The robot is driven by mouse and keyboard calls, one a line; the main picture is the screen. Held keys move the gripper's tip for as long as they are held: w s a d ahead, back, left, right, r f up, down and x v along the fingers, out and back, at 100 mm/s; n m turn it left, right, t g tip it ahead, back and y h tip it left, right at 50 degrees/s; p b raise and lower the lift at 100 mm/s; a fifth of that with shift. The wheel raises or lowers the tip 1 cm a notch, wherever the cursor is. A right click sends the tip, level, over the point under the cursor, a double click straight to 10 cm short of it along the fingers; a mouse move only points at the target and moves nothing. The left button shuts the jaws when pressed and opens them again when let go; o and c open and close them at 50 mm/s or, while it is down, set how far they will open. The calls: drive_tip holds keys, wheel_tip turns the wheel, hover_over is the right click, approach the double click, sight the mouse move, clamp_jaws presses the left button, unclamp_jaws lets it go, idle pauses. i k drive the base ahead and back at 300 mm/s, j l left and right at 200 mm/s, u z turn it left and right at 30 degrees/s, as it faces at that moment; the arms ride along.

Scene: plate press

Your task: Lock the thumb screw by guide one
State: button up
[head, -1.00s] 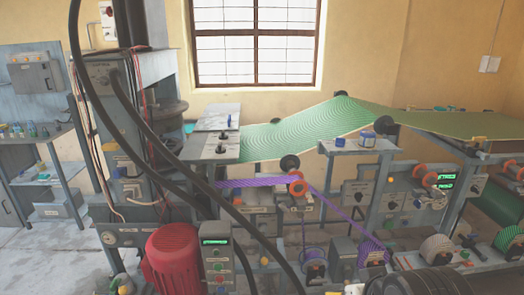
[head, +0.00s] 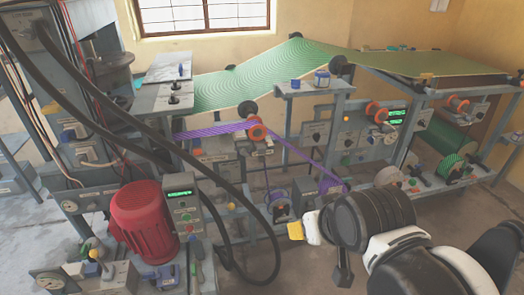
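I cannot pick out for sure which part is the thumb screw by guide one; the labels are too small to read. Dark knobs (head: 174,99) stand on the grey plate (head: 158,112) left of the green patterned sheet (head: 265,75). A purple strip (head: 215,130) runs below past an orange-ringed roller (head: 257,132). My arm enters at the lower right, in front of the machine. At its end a yellow tip and a dark part that seems to be my gripper (head: 342,268) show; its fingers are not clear. It seems apart from the machine.
A red motor (head: 142,220) and a control box with a green display (head: 180,207) stand at the lower left. Thick black hoses (head: 130,125) hang across the left and middle. More rollers and boxes fill the right side. Bare floor (head: 450,215) shows at the right.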

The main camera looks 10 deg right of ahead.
sight(243, 152)
drive_tip(key=k+j, duration=0.1)
drive_tip(key=j, duration=1.05)
drive_tip(key=k+j, duration=0.15)
drive_tip(key=j, duration=0.4)
drive_tip(key=j+z, duration=0.05)
